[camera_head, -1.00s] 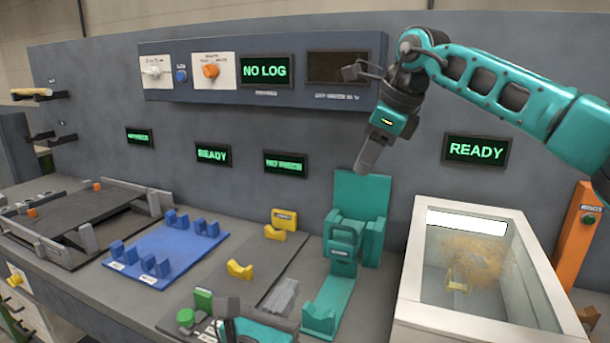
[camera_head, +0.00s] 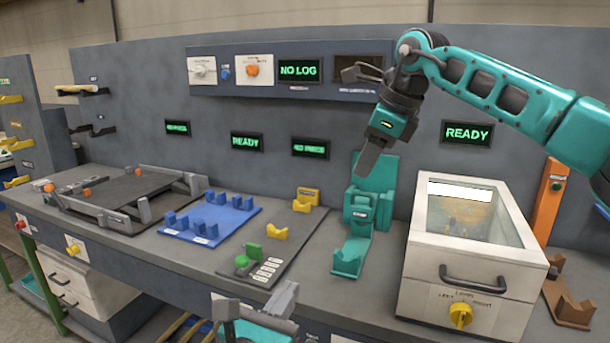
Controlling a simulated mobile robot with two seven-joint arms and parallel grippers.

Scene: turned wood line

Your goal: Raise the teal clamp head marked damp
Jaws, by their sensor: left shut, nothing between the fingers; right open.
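The teal clamp (camera_head: 374,172) stands against the grey back panel, right of centre. Its head (camera_head: 359,207) sits low on the front of the upright, above the teal cradle (camera_head: 350,258). A small label is on the head, too small to read. My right gripper (camera_head: 368,160) hangs in front of the clamp's upper part, fingers pointing down and covering some of it. It is open and empty, and contact cannot be told. My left gripper (camera_head: 283,298) is at the bottom edge, in front of the bench, shut and empty. Part of it is cut off.
A blue rack (camera_head: 180,235), yellow supports (camera_head: 277,232) and a green button (camera_head: 241,261) lie to the left.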

